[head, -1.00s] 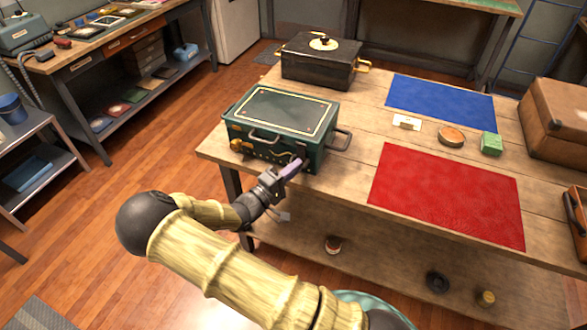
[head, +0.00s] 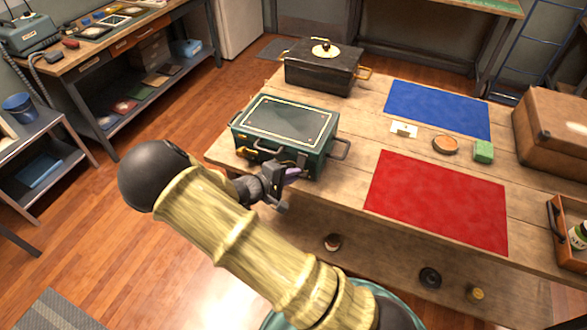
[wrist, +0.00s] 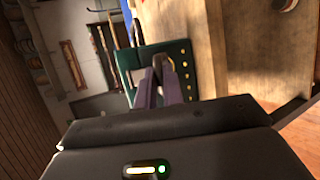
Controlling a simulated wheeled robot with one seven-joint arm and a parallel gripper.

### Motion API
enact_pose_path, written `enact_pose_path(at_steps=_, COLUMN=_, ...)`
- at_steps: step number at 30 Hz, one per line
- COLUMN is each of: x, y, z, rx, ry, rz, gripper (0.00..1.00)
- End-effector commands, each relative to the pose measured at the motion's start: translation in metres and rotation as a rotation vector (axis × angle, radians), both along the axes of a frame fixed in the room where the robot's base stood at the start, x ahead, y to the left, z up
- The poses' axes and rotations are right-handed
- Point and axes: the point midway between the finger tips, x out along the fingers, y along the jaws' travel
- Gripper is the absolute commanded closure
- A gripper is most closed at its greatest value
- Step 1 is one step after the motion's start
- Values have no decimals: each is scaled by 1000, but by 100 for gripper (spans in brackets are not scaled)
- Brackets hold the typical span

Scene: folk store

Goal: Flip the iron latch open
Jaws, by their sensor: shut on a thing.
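A green metal chest (head: 285,120) with a gold-lined lid stands at the left front corner of the wooden table. Its front has a handle and fittings. My gripper (head: 296,172), with purple fingers, is at the right part of this front. In the wrist view the fingers of my gripper (wrist: 161,72) close on a small dark piece, which I take for the iron latch (wrist: 158,62), against the green chest (wrist: 182,54) with its row of brass studs. The fingers hide much of the latch, so its exact angle cannot be told. The chest's lid is down.
A black chest (head: 322,68) stands behind the green one. The table's front edge is just below my gripper.

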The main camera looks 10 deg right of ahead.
Motion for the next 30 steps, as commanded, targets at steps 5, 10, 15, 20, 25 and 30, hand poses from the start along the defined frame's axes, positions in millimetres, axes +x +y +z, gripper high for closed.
enact_pose_path(at_steps=5, x=-1, y=3, z=20, rx=105, ry=131, rz=2, gripper=100)
enact_pose_path(at_steps=10, x=-1, y=3, z=31, rx=188, ry=245, rz=0, gripper=100)
enact_pose_path(at_steps=15, x=0, y=1, z=42, rx=266, ry=354, rz=-2, gripper=100)
enact_pose_path(at_steps=20, x=1, y=0, z=51, rx=341, ry=455, rz=-3, gripper=100)
enact_pose_path(at_steps=25, x=3, y=-2, z=59, rx=414, ry=556, rz=-4, gripper=100)
enact_pose_path(at_steps=30, x=6, y=-4, z=63, rx=471, ry=639, rz=-2, gripper=100)
